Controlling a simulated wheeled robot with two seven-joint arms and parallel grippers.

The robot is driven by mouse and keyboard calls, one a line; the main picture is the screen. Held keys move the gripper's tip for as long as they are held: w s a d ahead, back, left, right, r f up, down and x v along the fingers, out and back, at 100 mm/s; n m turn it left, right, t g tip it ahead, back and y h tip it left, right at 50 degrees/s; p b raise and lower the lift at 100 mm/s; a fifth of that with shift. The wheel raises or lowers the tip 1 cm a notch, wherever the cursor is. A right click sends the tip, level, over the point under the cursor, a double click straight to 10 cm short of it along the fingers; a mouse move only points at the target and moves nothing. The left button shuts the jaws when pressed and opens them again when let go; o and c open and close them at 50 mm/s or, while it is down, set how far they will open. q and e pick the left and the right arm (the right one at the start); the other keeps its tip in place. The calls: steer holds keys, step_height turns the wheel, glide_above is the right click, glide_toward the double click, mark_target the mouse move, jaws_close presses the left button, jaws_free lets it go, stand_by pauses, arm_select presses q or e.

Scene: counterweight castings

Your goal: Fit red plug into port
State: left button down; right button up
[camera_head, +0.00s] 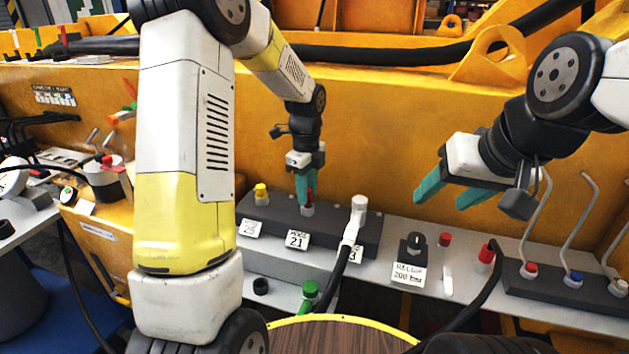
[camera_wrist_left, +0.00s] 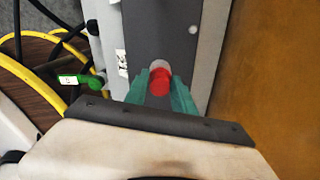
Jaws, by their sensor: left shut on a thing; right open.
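My left gripper (camera_head: 305,196) is shut on the red plug (camera_wrist_left: 160,84), pointing down at the dark port block (camera_head: 332,232). The plug shows as a thin red strip (camera_head: 310,194) between the green fingers in the head view. A pale grey ring (camera_wrist_left: 160,65) sits right at the plug's end, at the middle position behind the label 21 (camera_head: 297,240). I cannot tell how deep the plug sits in the port. In the left wrist view the left gripper (camera_wrist_left: 161,88) has one finger on each side of the plug. My right gripper (camera_head: 445,195) is open and empty above the shelf.
A yellow cap (camera_head: 261,193) stands left of the red plug. A white elbow fitting (camera_head: 354,222) with a black hose stands close on its right. A green connector (camera_head: 309,291) is in front. Levers (camera_head: 535,222) rise at the right; a yellow wall stands behind.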

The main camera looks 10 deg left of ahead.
arm_select(q)
steer(key=shift+f, duration=0.75)
steer(key=c, duration=1)
jaws_free()
steer(key=shift+o, duration=0.2)
step_height(320, 180, up, 7)
steer(key=shift+r, duration=0.4)
